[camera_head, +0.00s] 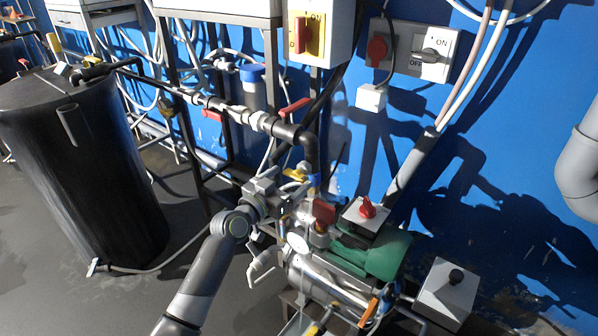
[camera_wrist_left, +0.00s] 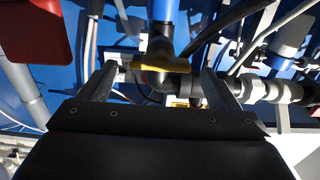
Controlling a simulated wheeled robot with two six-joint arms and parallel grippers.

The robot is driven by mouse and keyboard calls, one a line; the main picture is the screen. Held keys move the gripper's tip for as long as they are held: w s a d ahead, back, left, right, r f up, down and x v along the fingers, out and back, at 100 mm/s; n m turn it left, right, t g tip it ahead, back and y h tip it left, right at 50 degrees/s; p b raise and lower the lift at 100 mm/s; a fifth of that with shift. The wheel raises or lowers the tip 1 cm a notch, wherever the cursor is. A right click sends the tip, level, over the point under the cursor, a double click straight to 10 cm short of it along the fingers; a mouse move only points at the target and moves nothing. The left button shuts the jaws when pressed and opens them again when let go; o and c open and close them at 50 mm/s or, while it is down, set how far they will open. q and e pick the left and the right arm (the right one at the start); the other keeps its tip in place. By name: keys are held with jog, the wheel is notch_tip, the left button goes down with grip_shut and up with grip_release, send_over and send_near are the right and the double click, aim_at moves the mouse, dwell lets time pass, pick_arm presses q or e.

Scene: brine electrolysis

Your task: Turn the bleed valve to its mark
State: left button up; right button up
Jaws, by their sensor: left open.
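My left gripper (camera_head: 284,184) reaches in from the lower left to the pipework in the head view. Its jaws are open, and both fingers show in the left wrist view (camera_wrist_left: 158,82). A small yellow valve handle (camera_head: 297,173) is just beyond the fingertips; a yellow handle also shows between the fingers in the left wrist view (camera_wrist_left: 163,63), lying crosswise below a blue pipe (camera_wrist_left: 164,14). It may be the bleed valve, but no label can be read. I cannot make out its mark or whether a finger touches it. My right gripper is not in view.
A pump with a green motor (camera_head: 385,255) and a red-knobbed box (camera_head: 367,209) stand right of the gripper. A red handle (camera_head: 295,107) is above, and a red block (camera_wrist_left: 33,28) is close at the wrist view's upper left. A black tank (camera_head: 90,180) stands left; grey floor is clear between.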

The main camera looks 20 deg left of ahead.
aim_at(300, 170)
pick_arm(q)
jog(key=shift+x, duration=2.5)
jog(key=shift+c, duration=0.2)
jog(key=c, duration=0.9)
